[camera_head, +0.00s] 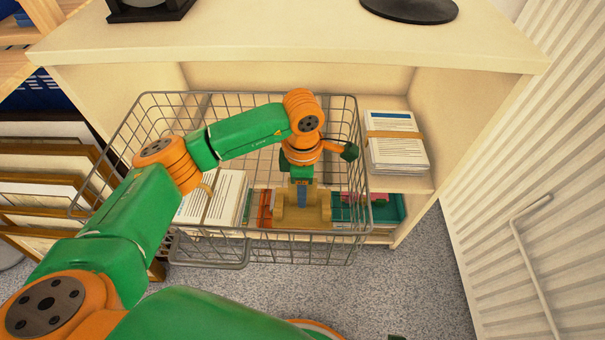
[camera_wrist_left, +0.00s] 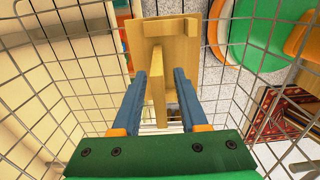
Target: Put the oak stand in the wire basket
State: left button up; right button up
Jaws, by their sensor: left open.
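The oak stand (camera_head: 288,216), a light wooden piece with an upright plate, shows within the wire basket (camera_head: 357,150), low near its front side. My left gripper (camera_head: 302,195) reaches down into the basket from above, directly over the stand. In the left wrist view, the blue fingers of my left gripper (camera_wrist_left: 163,98) are apart, with the upright plate of the oak stand (camera_wrist_left: 157,85) between them. Gaps show beside the plate, so the fingers do not grip it. The basket's wire mesh (camera_wrist_left: 75,75) surrounds the gripper there. My right gripper is not in view.
A banded paper stack (camera_head: 395,150) lies on the shelf right of the basket, and another paper bundle (camera_head: 225,195) shows through its left part. A teal tray (camera_head: 388,210) sits low at right. Framed prints (camera_head: 45,190) stand at left. A cabinet top (camera_head: 290,38) overhangs behind.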

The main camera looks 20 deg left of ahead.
pick_arm(q)
notch_tip(320, 180, up, 12)
jog(key=shift+f+p, duration=0.15)
jog(key=shift+p, duration=1.1)
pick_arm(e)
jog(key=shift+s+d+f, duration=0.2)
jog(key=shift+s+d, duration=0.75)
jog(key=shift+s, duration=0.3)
